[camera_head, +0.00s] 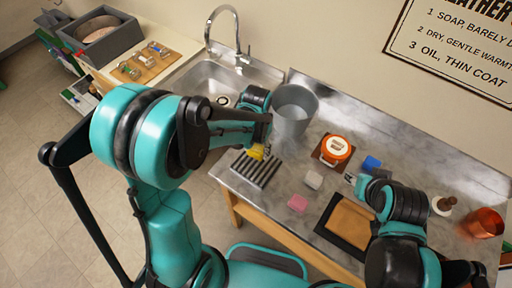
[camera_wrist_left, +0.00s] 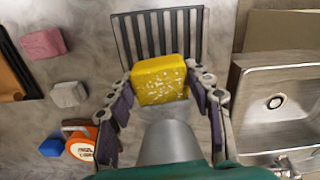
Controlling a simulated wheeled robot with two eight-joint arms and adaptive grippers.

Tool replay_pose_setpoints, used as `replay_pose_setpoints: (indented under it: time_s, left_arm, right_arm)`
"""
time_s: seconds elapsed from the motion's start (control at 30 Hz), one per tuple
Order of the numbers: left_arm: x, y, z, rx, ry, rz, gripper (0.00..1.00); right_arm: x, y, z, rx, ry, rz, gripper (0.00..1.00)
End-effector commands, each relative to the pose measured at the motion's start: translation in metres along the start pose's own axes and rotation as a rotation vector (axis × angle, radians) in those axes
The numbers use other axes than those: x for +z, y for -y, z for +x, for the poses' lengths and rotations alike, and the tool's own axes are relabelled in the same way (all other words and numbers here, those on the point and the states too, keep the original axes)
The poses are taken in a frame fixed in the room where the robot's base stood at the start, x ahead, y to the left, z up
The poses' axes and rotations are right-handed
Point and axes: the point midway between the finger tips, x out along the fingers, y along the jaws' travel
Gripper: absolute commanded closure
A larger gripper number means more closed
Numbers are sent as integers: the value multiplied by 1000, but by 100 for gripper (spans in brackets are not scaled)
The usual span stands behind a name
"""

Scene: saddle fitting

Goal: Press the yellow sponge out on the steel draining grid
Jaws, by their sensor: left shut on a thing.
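The yellow sponge (camera_wrist_left: 160,80), speckled white, is between the fingers of my left gripper (camera_wrist_left: 163,92) in the left wrist view. The gripper is shut on it. In the head view only a small part of the sponge (camera_head: 257,153) shows below my left gripper (camera_head: 262,140). The steel draining grid (camera_head: 256,169), dark with parallel slats, lies beneath and just in front of it. In the left wrist view the sponge overlaps the near edge of the grid (camera_wrist_left: 158,30); I cannot tell whether they touch. My right gripper (camera_head: 352,179) is over the worktop, its jaws unclear.
A grey bucket (camera_head: 293,112) stands behind the grid, close to my left gripper. The sink (camera_head: 207,82) is at left. An orange-and-white tin (camera_head: 335,149), a blue block (camera_head: 371,163), a pale block (camera_head: 313,180), a pink block (camera_head: 298,203) and a copper cup (camera_head: 484,223) stand rightward.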

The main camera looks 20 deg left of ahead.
Motion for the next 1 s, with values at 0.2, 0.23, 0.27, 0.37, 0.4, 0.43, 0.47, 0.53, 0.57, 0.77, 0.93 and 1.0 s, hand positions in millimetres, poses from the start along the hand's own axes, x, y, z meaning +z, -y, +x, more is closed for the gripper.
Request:
replay_pose_setpoints:
  time_s: [0.2, 0.23, 0.27, 0.37, 0.4, 0.43, 0.47, 0.53, 0.57, 0.77, 0.93, 1.0]
  left_arm:
    - [0, 0, 18, 0, 0, 0, 72]
    - [0, 0, 22, 0, 0, 0, 72]
    - [0, 0, 25, 0, 0, 0, 72]
    - [0, 0, 36, 0, 0, 0, 72]
    - [0, 0, 41, 0, 0, 0, 72]
    - [0, 0, 44, 0, 0, 0, 72]
    - [0, 0, 47, 0, 0, 0, 72]
    - [0, 0, 53, 0, 0, 0, 72]
    - [0, 0, 55, 0, 0, -1, 72]
    - [0, 0, 59, 0, 0, -1, 72]
    - [0, 0, 58, 0, 0, -1, 72]
    - [0, 0, 58, 0, 0, -1, 72]
  right_arm:
    - [9, 0, 12, 0, 0, 0, 60]
    - [10, 0, 14, 0, 0, 0, 60]
    - [12, 0, 16, 0, 0, 0, 60]
    - [16, 0, 23, 0, 0, 0, 60]
    - [18, 0, 26, 0, 0, 0, 60]
    - [20, 0, 28, 0, 0, 0, 60]
    - [21, 0, 29, 0, 0, 0, 60]
    - [24, 0, 33, 0, 0, 0, 60]
    - [24, 0, 34, 0, 0, 0, 60]
    - [26, 0, 36, 0, 0, 0, 60]
    - [25, 0, 35, 0, 0, 0, 60]
    - [25, 0, 35, 0, 0, 0, 60]
